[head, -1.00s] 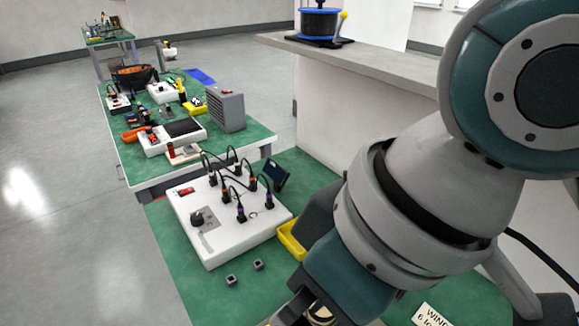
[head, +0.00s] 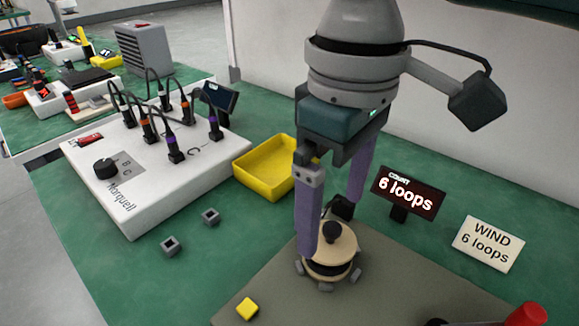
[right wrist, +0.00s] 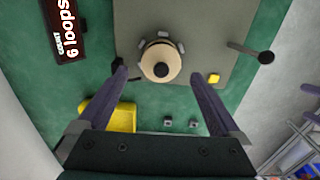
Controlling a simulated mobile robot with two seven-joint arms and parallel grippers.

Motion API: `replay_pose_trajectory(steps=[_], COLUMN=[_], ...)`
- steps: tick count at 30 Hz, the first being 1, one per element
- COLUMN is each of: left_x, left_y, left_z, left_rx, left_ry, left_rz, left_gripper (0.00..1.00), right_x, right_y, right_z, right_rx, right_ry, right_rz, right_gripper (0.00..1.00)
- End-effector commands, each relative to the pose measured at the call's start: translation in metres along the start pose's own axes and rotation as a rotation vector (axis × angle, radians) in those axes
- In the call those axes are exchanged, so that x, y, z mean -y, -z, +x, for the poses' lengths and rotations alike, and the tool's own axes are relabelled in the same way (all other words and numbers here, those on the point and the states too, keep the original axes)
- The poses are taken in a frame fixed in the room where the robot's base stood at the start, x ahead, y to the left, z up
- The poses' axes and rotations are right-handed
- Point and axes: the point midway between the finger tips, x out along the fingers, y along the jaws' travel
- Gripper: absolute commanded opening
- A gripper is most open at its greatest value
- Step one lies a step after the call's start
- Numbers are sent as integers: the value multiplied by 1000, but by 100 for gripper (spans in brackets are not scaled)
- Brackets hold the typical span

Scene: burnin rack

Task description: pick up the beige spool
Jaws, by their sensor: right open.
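The beige spool (head: 331,247) stands upright on a grey-green board, with a dark knob on top and a black band around its middle. Small grey blocks sit around its base. My right gripper (head: 325,238) is open above it, its purple fingers pointing down; in the head view one finger overlaps the spool's left edge. In the right wrist view the spool (right wrist: 160,63) lies ahead of and between the open fingers (right wrist: 160,80), with nothing held. I cannot tell whether a finger touches it. My left gripper is not in view.
The grey-green board (head: 270,285) carries a yellow cube (head: 247,309). A yellow tray (head: 262,170), a sign reading "6 loops" (head: 408,195) and a "WIND 6 loops" card (head: 488,243) stand behind. A white panel with plugs (head: 130,205) and two small grey blocks are left.

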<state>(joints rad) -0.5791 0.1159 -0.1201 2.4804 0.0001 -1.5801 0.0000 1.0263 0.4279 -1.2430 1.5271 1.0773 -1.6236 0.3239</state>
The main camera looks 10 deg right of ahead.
Motion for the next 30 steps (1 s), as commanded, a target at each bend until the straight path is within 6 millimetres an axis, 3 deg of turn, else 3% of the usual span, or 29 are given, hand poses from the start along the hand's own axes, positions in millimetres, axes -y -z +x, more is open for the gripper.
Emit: replay_pose_trajectory(steps=[12, 21, 30], left_x=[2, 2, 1], left_y=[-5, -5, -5], left_z=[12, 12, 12], left_rx=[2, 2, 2], left_ry=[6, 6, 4], left_rz=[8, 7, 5], left_gripper=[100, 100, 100], right_x=[2, 2, 2], right_y=[-3, -3, -3], right_z=[54, 57, 57], right_rx=[1, -2, -2], right_ry=[-1, -1, -1], right_rz=[-2, -3, -3], right_gripper=[100, 99, 65])
